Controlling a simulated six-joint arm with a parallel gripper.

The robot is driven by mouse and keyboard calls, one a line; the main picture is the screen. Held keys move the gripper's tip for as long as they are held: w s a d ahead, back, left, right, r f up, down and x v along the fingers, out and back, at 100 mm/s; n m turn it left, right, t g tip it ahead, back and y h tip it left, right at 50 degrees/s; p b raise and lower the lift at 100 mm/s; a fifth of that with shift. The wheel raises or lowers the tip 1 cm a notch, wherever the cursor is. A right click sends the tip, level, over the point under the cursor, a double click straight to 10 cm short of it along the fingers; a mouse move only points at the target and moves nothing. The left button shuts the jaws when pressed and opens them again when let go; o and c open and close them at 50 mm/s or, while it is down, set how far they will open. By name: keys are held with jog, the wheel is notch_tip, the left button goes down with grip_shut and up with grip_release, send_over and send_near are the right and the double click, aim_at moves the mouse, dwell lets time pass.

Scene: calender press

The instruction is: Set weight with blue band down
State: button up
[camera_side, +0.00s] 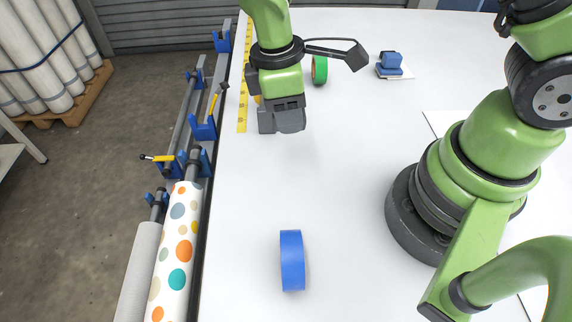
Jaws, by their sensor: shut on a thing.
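My gripper (281,104) points down over the white table, left of the middle. It is shut on a grey, rounded thing (291,120), which looks like the weight. The jaws hide much of it, and I see no blue band on it. I cannot tell exactly how high it is above the table.
A blue roll (292,260) lies on the near table (345,215). A green roll (319,70) stands behind my gripper, with a yellow measuring strip (243,95) to the left. A blue object (390,64) sits at the back right. A dotted roll (178,255) lies along the left edge. Mid-table is clear.

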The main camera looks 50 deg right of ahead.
jog(key=shift+s+a+f, duration=0.3)
jog(key=shift+a+f, duration=0.25)
jog(key=shift+a, duration=0.3)
send_over(287, 171)
notch_tip(287, 171, down, 4)
jog(key=shift+w+a+f, duration=0.1)
jog(key=shift+w+a, duration=0.05)
jog(key=shift+f, duration=2.35)
jog(key=o, duration=1.2)
jog(key=shift+f, duration=0.15)
